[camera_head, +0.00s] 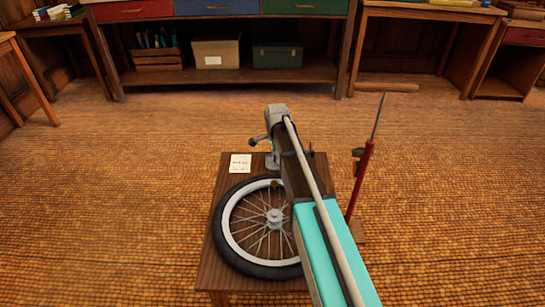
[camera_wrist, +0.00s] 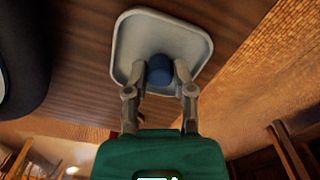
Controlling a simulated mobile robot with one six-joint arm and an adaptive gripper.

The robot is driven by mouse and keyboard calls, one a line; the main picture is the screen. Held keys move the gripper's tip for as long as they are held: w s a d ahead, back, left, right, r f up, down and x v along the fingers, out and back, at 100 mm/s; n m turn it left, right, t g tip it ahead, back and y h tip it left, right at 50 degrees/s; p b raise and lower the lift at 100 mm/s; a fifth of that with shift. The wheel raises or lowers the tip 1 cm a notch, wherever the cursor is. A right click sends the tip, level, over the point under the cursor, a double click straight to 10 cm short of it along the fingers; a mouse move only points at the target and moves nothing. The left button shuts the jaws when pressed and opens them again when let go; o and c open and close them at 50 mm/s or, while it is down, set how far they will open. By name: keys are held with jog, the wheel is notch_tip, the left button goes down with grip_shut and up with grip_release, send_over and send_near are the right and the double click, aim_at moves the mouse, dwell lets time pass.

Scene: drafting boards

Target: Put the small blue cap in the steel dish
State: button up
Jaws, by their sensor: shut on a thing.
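The small blue cap (camera_wrist: 160,69) is between the fingertips of my gripper (camera_wrist: 167,64) in the wrist view. My gripper is shut on it. The steel dish (camera_wrist: 128,40), a pale grey rounded square with a raised rim, lies on the wooden table top right behind the cap.
A spoked wheel with a black tyre (camera_head: 227,252) lies on the small wooden table (camera_head: 209,270), left of my arm. A red upright stand (camera_head: 361,180) is on the right.

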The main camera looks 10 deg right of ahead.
jog(key=shift+f, duration=0.15)
jog(key=o, duration=0.8)
jog(key=shift+c, duration=0.2)
notch_tip(320, 180, up, 10)
jog(key=p, duration=1)
jog(key=shift+s, duration=0.1)
